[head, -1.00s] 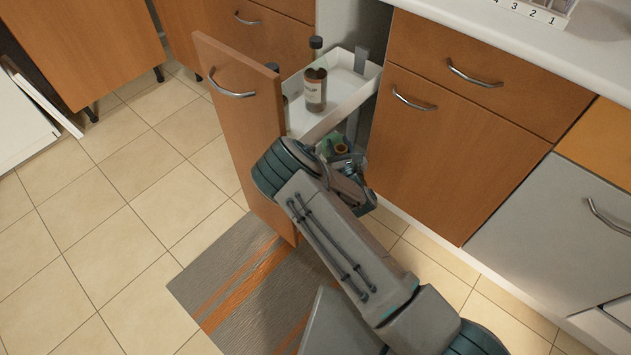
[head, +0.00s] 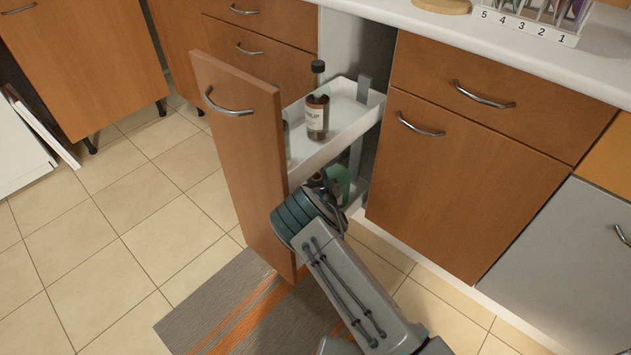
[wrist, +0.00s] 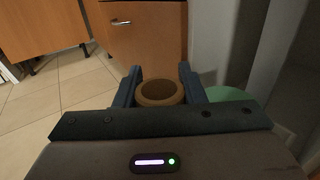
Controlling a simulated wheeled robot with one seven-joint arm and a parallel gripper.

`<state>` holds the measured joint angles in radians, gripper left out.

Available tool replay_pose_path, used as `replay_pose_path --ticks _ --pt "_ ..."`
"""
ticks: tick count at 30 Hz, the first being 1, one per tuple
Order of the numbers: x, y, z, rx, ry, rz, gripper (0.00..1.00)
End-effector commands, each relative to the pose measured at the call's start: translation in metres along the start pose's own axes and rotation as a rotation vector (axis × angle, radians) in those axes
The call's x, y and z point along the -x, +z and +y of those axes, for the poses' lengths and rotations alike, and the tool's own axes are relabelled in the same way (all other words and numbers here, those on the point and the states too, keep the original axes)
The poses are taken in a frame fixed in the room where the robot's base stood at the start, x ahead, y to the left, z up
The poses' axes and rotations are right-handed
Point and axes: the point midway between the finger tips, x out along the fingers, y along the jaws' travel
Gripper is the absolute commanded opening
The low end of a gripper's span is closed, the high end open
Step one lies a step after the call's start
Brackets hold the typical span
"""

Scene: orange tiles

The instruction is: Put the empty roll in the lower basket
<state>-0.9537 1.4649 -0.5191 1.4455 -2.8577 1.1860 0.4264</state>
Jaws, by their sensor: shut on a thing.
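The empty roll (wrist: 160,92) is a brown cardboard tube held upright between the two blue fingers of my gripper (wrist: 160,74) in the wrist view. I look into its open top. In the head view my gripper (head: 328,184) is at the opened pull-out cabinet, below the upper basket (head: 345,132) and at the level of the lower basket (head: 354,207). My wrist hides the roll and most of the lower basket there. I cannot tell whether the roll touches the basket.
A dark bottle with a label (head: 317,116) stands in the upper basket. A green object (head: 340,180) is beside my gripper, also in the wrist view (wrist: 228,94). The pull-out's wooden front (head: 235,150) stands to the left, a closed cabinet door (head: 460,190) to the right.

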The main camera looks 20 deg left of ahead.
Motion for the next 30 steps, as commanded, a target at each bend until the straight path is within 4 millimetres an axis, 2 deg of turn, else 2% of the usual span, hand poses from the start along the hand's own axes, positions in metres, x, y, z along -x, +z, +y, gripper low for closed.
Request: replay_pose_path --ticks 1,3,14,15,17,27,30 --pt "0.001 -0.014 -0.001 -0.002 -0.001 0.001 0.05" --pt "0.001 -0.020 -0.001 -0.002 -0.002 0.001 0.05" --pt "0.001 -0.022 -0.001 -0.001 -0.001 0.000 0.05" --pt "0.001 -0.021 -0.001 -0.001 -0.001 0.000 0.45" --pt "0.001 -0.021 -0.001 -0.001 -0.001 0.000 0.58" --pt "0.001 -0.016 -0.001 -0.001 -0.001 0.000 0.58" --pt "0.010 -0.017 -0.001 -0.001 -0.001 0.002 0.58"
